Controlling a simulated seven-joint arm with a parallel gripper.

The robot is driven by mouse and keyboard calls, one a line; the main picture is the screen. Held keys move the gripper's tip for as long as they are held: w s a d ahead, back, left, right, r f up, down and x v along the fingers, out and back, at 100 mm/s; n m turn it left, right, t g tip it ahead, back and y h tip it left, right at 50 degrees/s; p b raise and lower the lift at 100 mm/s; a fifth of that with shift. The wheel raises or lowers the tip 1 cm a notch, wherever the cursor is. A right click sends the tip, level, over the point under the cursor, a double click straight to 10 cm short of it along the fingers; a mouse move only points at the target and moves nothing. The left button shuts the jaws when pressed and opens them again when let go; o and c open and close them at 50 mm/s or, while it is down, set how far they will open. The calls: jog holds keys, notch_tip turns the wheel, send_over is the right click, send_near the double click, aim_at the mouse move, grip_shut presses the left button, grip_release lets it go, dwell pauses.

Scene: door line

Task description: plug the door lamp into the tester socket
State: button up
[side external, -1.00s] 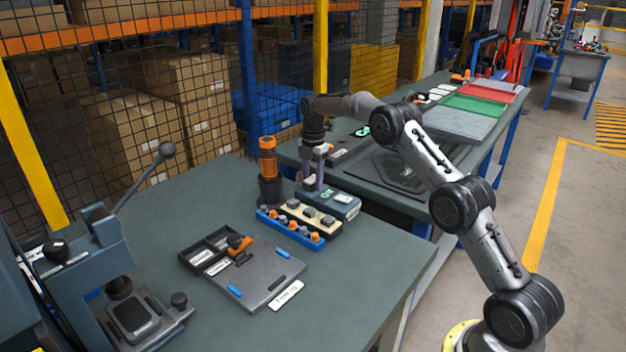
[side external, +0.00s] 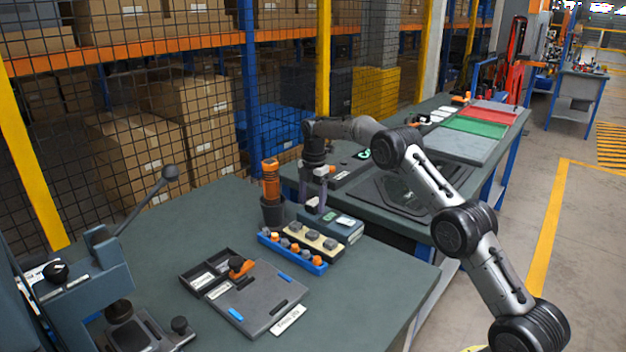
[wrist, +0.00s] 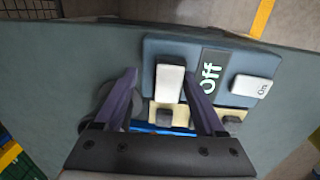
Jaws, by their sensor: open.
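The tester is a blue-grey box (side external: 352,234) on the bench; it also shows in the wrist view (wrist: 152,50). Its dark display reads "Off" (wrist: 209,77), with a pale "On" button (wrist: 255,90) beside it. A pale upright block (wrist: 169,83) stands on the tester's left part in the wrist view. I cannot tell for sure whether it is the door lamp seated in the socket. My gripper (side external: 317,208) is over the tester's left end. In the wrist view my gripper (wrist: 163,75) is open, its fingers either side of the block with gaps.
A blue tray with several knobs (side external: 280,252) and a cream strip (side external: 325,250) lie close in front of the tester. An orange-handled tool stands in a dark cup (side external: 272,212) to its left. A grey panel (side external: 258,298) lies nearer. The bench's right front is clear.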

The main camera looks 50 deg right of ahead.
notch_tip(320, 180, up, 14)
jog(key=shift+s+a, duration=0.15)
jog(key=shift+s, duration=0.25)
jog(key=shift+f, duration=0.1)
jog(key=c, duration=0.4)
jog(key=shift+w+m, duration=0.1)
jog(key=shift+m, duration=0.6)
jog(key=shift+c, duration=1.2)
jog(key=m, duration=0.4)
jog(key=shift+w+d+f, duration=0.3)
jog(key=shift+w+f, duration=0.05)
jog(key=c, duration=0.5)
jog(key=shift+w+d+f+m, duration=0.1)
jog(key=shift+f+m, duration=0.1)
jog(key=shift+m, duration=0.9)
grip_shut()
jog(key=f+m, duration=0.3)
jog(key=m, duration=0.3)
jog(key=s+f+m+h, duration=0.1)
jog(key=f+m, duration=0.2)
jog(key=m, duration=0.4)
jog(key=f+m+t, duration=0.1)
jog(key=f+m, duration=0.2)
jog(key=m, duration=0.3)
jog(key=shift+s+a+f+h, duration=0.25)
jog(key=shift+a+h, duration=0.1)
jog(key=shift+h, duration=0.05)
